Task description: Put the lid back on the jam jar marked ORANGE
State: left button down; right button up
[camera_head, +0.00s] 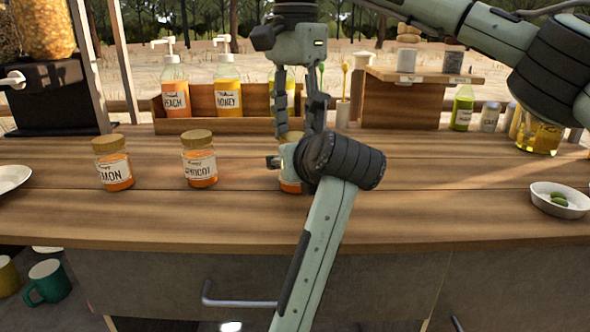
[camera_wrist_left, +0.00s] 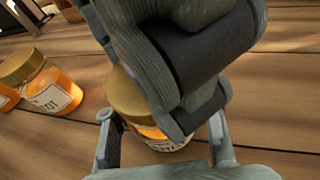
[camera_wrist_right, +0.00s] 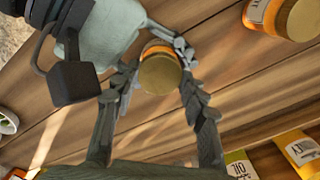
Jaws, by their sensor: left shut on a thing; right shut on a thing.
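The jam jar (camera_head: 290,187) held by my grippers has orange contents; its label is mostly hidden and I cannot read it. My left gripper (camera_head: 283,162) is shut around this jar's body from the front. The jar's gold lid (camera_wrist_right: 160,74) is between the fingers of my right gripper (camera_head: 301,128), which comes straight down from above and is shut on it. In the left wrist view the lid (camera_wrist_left: 124,96) is on or just over the jar's mouth; I cannot tell whether it is fully seated. My right gripper covers part of it there.
The lidded LEMON jar (camera_head: 113,165) and APRICOT jar (camera_head: 199,160) stand to the left on the counter (camera_head: 240,218). A wooden rack (camera_head: 204,103) with PEACH and HONEY bottles stands behind. A white bowl (camera_head: 558,203) is at the right. The counter between is clear.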

jog(key=o, duration=1.3)
jog(key=shift+r, duration=2.3)
jog(key=shift+c, duration=0.4)
jog(key=n, duration=0.1)
jog(key=r+n, duration=0.1)
jog(key=n, duration=0.1)
jog(key=shift+r+n, duration=0.25)
jog(key=shift+n, duration=0.05)
jog(key=n, duration=0.1)
jog(key=r+n, duration=0.1)
jog(key=n, duration=0.1)
jog(key=r+n, duration=0.1)
jog(key=n, duration=0.1)
